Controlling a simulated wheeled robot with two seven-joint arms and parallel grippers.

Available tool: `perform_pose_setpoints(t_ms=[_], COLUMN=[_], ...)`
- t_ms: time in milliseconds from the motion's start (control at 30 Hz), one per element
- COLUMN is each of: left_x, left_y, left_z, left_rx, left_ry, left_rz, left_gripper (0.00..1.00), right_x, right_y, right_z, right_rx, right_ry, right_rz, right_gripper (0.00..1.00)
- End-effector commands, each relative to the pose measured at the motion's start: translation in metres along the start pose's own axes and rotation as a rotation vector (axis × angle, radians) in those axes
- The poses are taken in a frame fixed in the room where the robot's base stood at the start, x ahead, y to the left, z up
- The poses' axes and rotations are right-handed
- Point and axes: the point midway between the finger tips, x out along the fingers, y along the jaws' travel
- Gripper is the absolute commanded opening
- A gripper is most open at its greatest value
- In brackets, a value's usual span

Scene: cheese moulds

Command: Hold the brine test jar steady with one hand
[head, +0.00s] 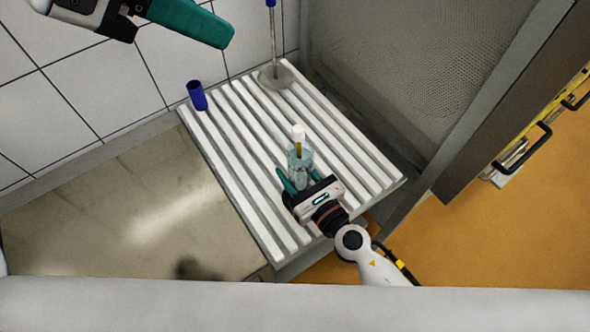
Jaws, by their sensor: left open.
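The brine test jar (301,160) is a clear, bluish jar with a white cap and something yellow inside near its top. It stands upright on the white slatted rack. My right gripper (299,173) is low at the jar's near side, its green fingers spread on either side of the jar's lower part. I cannot tell whether both fingers touch the glass. My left gripper (190,21) is high at the top left, close to the camera and far from the jar. It is open with one large green finger in view; the rest is cut off by the picture edge.
A dark blue cup (197,95) stands at the rack's (264,233) far left corner. A thin rod with a blue top on a round grey base (276,77) stands at the back. A tiled wall is behind, a grey mesh panel (405,60) at right. Slats left of the jar are clear.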

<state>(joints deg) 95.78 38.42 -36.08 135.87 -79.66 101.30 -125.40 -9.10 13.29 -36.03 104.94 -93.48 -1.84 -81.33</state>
Motion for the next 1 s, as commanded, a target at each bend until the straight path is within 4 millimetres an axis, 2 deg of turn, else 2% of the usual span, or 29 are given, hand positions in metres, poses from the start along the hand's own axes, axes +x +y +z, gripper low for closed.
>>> perform_pose_setpoints(t_ms=[300, 333, 467, 800, 1000], left_x=[-0.003, -0.003, -0.003, -0.002, -0.002], left_y=[0.0, 0.0, 0.0, 0.0, 0.0], left_z=[0.0, 0.0, 0.0, 0.0, 0.0], left_rx=[0.0, 0.0, 0.0, 0.0, 0.0], left_ry=[0.0, 0.0, 0.0, 0.0, 0.0], left_rz=[0.0, 0.0, 0.0, 0.0, 0.0], left_gripper=[0.44, 0.44, 0.44, 0.44, 0.44], right_x=[0.0, 0.0, 0.0, -0.002, -0.021], right_y=[0.0, 0.0, 0.0, 0.0, 0.0], right_z=[-0.001, -0.001, -0.001, 0.0, 0.0], right_rx=[0.0, 0.0, 0.0, -0.002, -0.007], right_ry=[0.001, 0.001, 0.001, 0.0, -0.002], right_rz=[0.0, 0.0, 0.0, -0.001, -0.004], right_gripper=[0.06, 0.48, 0.69, 0.69, 0.69])
